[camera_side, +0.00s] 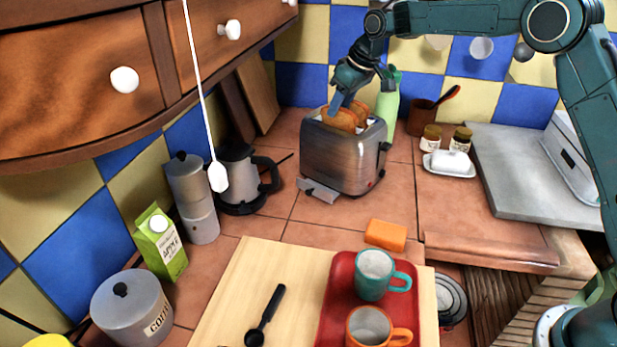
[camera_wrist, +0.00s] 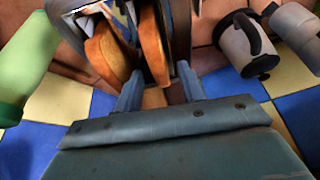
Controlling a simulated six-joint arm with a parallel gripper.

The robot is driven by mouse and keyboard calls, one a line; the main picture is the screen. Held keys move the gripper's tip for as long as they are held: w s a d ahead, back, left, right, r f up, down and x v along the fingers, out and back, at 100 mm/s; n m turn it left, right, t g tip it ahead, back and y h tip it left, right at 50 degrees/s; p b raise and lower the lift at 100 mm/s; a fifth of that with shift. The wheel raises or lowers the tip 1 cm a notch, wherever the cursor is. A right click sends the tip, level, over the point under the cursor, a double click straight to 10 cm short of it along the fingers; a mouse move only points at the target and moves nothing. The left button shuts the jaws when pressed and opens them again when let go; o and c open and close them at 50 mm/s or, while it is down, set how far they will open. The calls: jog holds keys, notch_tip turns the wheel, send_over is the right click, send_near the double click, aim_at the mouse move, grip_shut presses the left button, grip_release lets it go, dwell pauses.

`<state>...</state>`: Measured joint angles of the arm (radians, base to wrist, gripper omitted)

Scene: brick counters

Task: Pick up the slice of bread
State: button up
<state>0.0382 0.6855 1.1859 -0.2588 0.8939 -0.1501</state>
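Two slices of bread stand in the slots of a silver toaster (camera_side: 340,155), their tops showing above it in the side view. The front slice (camera_side: 338,119) is at my gripper (camera_side: 336,106), which reaches down from above. In the wrist view, one slice of bread (camera_wrist: 154,45) lies between the two fingers of my gripper (camera_wrist: 157,60). The other slice (camera_wrist: 108,52) is outside the left finger. The fingers stand apart, very close to the slice between them. I cannot tell whether they press on it. The lower parts of the slices are hidden in the toaster.
A green bottle (camera_side: 388,104) stands close behind the toaster, and a kettle (camera_side: 238,180) is to its left. A butter dish (camera_side: 449,164) and jars are to the right. An orange sponge (camera_side: 386,235) lies in front. A pull cord (camera_side: 203,100) hangs at left.

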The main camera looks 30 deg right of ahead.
jog(key=shift+x, duration=1.05)
jog(key=shift+c, duration=0.2)
grip_shut()
